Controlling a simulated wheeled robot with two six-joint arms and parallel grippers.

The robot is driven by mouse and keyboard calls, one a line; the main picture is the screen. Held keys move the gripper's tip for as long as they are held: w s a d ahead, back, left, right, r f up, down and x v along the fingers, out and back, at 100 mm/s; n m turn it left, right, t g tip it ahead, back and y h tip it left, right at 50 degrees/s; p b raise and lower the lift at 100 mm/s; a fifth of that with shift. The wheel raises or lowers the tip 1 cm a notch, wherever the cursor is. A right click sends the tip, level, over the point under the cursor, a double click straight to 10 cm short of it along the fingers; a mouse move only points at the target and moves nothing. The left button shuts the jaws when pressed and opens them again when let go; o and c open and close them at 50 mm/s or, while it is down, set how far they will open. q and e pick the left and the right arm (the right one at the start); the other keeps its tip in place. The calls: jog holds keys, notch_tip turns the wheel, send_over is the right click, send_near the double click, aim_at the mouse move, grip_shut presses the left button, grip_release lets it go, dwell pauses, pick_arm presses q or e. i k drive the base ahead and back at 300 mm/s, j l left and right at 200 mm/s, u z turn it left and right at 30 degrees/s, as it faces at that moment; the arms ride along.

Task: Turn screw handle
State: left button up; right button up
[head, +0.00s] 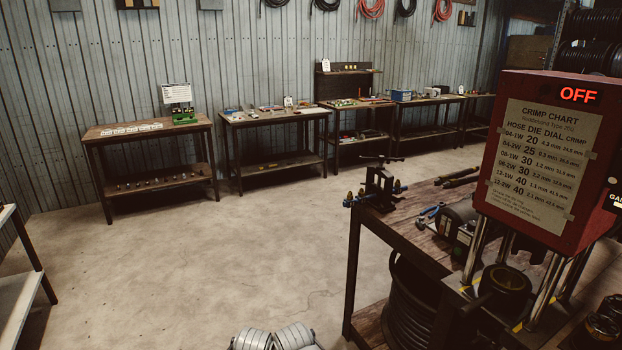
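A dark clamp-like vise (379,186) stands at the far left corner of the wooden workbench on the right. A thin dark T-shaped screw handle (382,158) sits across its top. Blue and brass fittings (352,200) stick out at the vise's lower left, and a blue piece (399,187) shows on its right. Neither of my grippers is in view, and nothing is seen touching the handle.
The red crimper (541,150) on steel posts, its display reading OFF, stands on the workbench (400,228). Tools and a dark cylinder lie between it and the vise. A coiled hose (408,305) is below. The concrete floor (200,270) is clear.

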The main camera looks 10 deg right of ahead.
aim_at(381, 158)
jog(key=i+z, duration=0.2)
jog(key=i, duration=0.2)
jog(key=i+j+z, duration=0.45)
jog(key=i, duration=0.3)
jog(key=i+j+z, duration=0.2)
jog(key=i+z, duration=0.2)
jog(key=i+j+z, duration=0.55)
jog(key=j+z, duration=0.25)
